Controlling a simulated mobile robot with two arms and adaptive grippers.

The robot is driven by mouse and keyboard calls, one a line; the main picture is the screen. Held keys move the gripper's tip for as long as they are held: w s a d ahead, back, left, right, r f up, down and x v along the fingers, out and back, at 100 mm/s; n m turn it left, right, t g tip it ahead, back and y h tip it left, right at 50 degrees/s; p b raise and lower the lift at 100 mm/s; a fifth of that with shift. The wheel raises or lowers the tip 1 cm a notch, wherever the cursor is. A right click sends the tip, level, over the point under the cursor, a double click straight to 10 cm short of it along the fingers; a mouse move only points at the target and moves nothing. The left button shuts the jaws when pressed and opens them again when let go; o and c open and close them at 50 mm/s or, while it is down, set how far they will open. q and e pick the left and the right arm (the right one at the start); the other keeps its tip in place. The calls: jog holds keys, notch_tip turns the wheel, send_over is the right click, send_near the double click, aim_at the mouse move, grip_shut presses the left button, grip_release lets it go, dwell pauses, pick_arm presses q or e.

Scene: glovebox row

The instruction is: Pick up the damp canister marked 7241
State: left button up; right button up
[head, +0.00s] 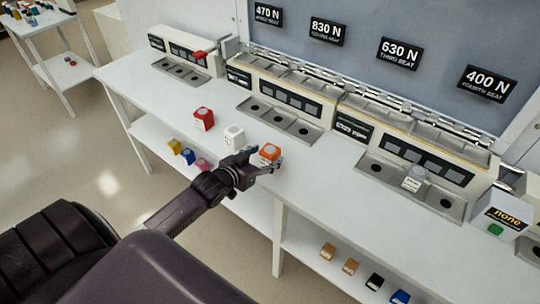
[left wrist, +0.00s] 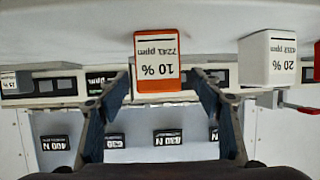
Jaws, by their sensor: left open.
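The orange canister (head: 270,152) stands on the white bench. In the left wrist view, which is upside down, the orange canister (left wrist: 157,62) has a white label reading 10 % and 7241 ppm. My left gripper (head: 267,164) is open at the canister's near side. In the left wrist view its fingers (left wrist: 159,80) spread to either side of the canister, with gaps showing and no grip. Whether the canister is damp cannot be told. My right gripper is not in view.
A white canister (head: 234,137), labelled 20 % (left wrist: 268,58), and a red canister (head: 204,119) stand to the left on the bench. Instrument units (head: 275,104) line the back. Another white canister (head: 415,178) sits in a right-hand unit. Small blocks (head: 350,266) lie on the lower shelf.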

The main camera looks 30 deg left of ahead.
pick_arm(q)
jog(key=shift+x, duration=1.45)
jog(key=shift+d, duration=0.1)
jog(key=shift+s, duration=0.1)
jog(key=c, duration=1.2)
jog(key=shift+r, duration=0.1)
jog(key=shift+c, duration=0.4)
jog(key=shift+r, duration=0.1)
